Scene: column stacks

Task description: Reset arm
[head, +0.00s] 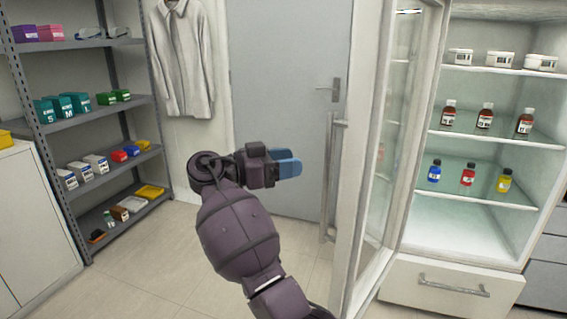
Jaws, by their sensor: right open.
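My right arm comes up from the bottom of the head view, and its gripper (288,164) shows near the middle. Its blue fingers are open and point to the right, with nothing seen between them. In the picture the gripper is in front of the grey door and a little left of the fridge door's handle (332,180). It looks apart from the handle, but the exact distance cannot be told. My left gripper is not in view.
The glass fridge door (385,170) stands open at right. The fridge shelves (480,139) hold tubs and bottles. A grey rack (97,102) with boxes stands at left. A white coat (184,60) hangs beside the grey door (285,80). The floor (150,265) at lower left is clear.

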